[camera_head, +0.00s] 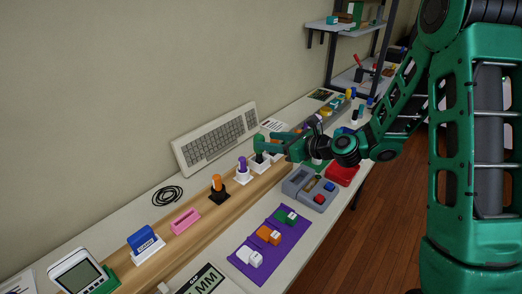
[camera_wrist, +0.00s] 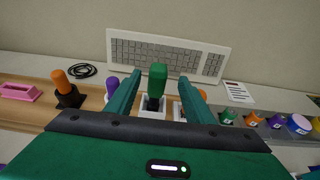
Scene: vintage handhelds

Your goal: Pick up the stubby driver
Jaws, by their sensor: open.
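Several short-handled tools stand upright in small holders along a wooden strip. A green-handled one, which looks like a stubby driver (camera_wrist: 158,80), stands in a white holder (camera_wrist: 152,113) in the wrist view. My gripper (camera_wrist: 160,92) is open, with one finger on each side of the green handle. I cannot tell whether the fingers touch it. In the head view my gripper (camera_head: 270,145) is at this handle and partly hides it. An orange handle (camera_wrist: 62,77) in a black holder and a purple handle (camera_wrist: 111,87) stand to the left. Another orange-topped one is partly hidden behind my right finger.
A beige keyboard (camera_head: 215,138) leans on the wall behind. A black coiled cable (camera_head: 168,196) lies to the left. A purple mat (camera_head: 270,246) with small blocks and a grey tray (camera_head: 310,188) lie in front. Several coloured pots (camera_wrist: 275,121) stand to the right.

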